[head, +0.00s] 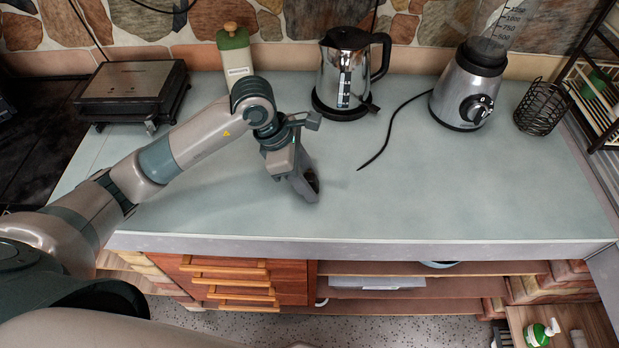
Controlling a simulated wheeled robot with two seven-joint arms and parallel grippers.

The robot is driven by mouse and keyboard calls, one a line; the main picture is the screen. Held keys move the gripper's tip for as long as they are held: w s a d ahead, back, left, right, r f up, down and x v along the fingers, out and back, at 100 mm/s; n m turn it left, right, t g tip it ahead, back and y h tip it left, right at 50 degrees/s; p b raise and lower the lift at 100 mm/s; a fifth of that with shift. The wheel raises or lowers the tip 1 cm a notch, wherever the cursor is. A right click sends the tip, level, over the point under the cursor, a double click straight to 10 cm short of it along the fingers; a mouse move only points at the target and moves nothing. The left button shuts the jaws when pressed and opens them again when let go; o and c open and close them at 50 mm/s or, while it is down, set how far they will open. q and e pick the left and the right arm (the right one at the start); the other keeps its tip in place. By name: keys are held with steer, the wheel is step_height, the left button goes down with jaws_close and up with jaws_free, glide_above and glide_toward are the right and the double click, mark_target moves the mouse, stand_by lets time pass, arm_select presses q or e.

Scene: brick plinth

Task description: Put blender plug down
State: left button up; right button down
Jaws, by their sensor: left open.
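The blender (468,90) stands upright at the back right of the counter, its clear jug cut by the top edge. Its black cord (392,124) runs left and forward over the counter. The blender plug (361,167) is at the cord's free end, and looks to lie on the counter. My left gripper (308,188) is open over the counter, to the left of the plug and apart from it. No object shows between its fingers, though the jaws are seen partly from the side. My right gripper is not in view.
A kettle (343,75) stands behind my left gripper. A green-topped canister (236,52) and a grill (132,88) are at the back left. A black wire basket (541,107) and a rack (596,82) are at the right. The front right counter (470,195) is clear.

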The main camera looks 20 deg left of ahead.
arm_select(q)
steer(key=shift+d+f, duration=0.1)
steer(key=shift+f, duration=0.35)
jaws_close()
steer(key=shift+r, duration=0.15)
